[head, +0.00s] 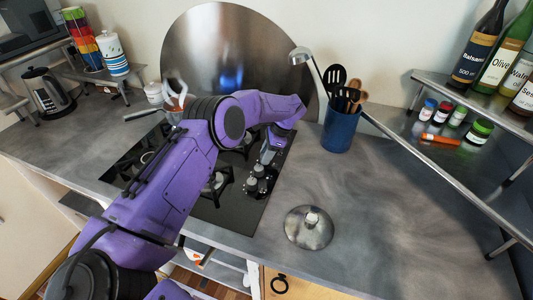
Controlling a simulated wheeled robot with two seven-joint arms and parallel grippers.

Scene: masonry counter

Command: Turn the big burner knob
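The black gas hob (235,218) is set in the counter, partly hidden by my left arm. A cluster of grey control knobs (256,182) stands along its right side. My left gripper (267,158) points down at the far end of this knob row, very close to the knobs. Its fingertips are small and partly hidden, so I cannot tell whether they are open or touching a knob. Which knob belongs to the big burner cannot be made out. My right gripper is not in view.
A metal lid (309,228) lies on the counter right of the hob. A blue utensil holder (340,130) stands behind it. A round metal splash plate (270,50) rises behind the hob. A shelf with bottles (475,105) is at the right. The front-right counter is clear.

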